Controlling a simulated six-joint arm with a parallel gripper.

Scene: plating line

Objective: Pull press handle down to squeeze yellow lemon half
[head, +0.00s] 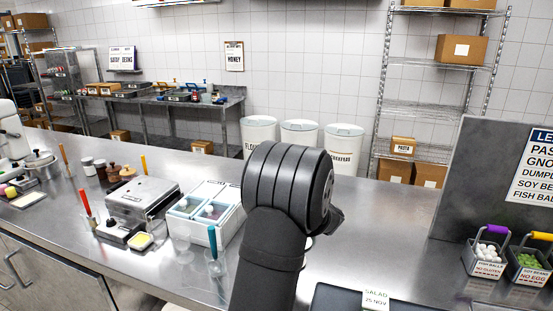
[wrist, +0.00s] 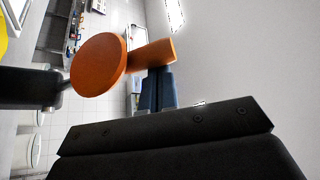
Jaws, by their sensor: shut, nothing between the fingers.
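An orange round piece with a short orange bar (wrist: 98,66) is close to the camera, beside the fingers in the picture. I cannot tell whether it is the press handle or whether the fingers touch it. No press or lemon half can be clearly made out.
The steel counter (head: 345,228) has clear room right of my arm. A steel appliance (head: 142,198) and a white tray with blue compartments (head: 207,210) stand to the left. Two baskets, one of white balls (head: 487,256) and one of green beans (head: 531,268), stand at right beside a grey panel (head: 480,180).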

